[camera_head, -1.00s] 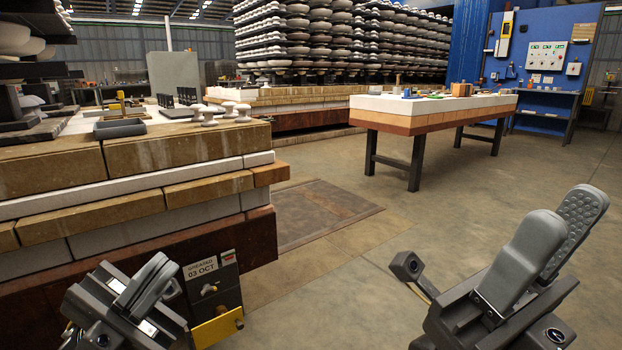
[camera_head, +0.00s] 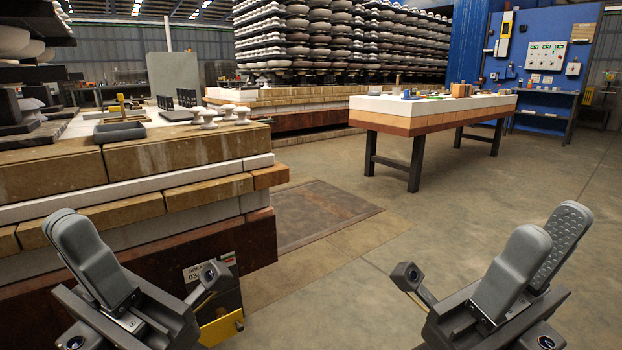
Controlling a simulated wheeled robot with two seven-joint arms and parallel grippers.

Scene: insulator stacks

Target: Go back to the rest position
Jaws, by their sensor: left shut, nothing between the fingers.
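My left gripper (camera_head: 66,224) is at the lower left of the head view, in front of the brick kiln-car deck. Its two grey fingers lie against each other, shut and empty, pointing up and to the left. My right gripper (camera_head: 552,222) is at the lower right, above the bare floor. Its fingers stand apart with the dimpled pad of the far one showing, and nothing is between them. Both grippers are raised at about the same height and tilt away from each other.
The brick deck (camera_head: 150,165) at left carries a grey tray (camera_head: 120,131) and several white insulators (camera_head: 208,118). A white-topped table (camera_head: 430,108) stands further back at right. Stacked insulators (camera_head: 330,40) fill the back. The concrete floor (camera_head: 370,260) between the grippers is clear.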

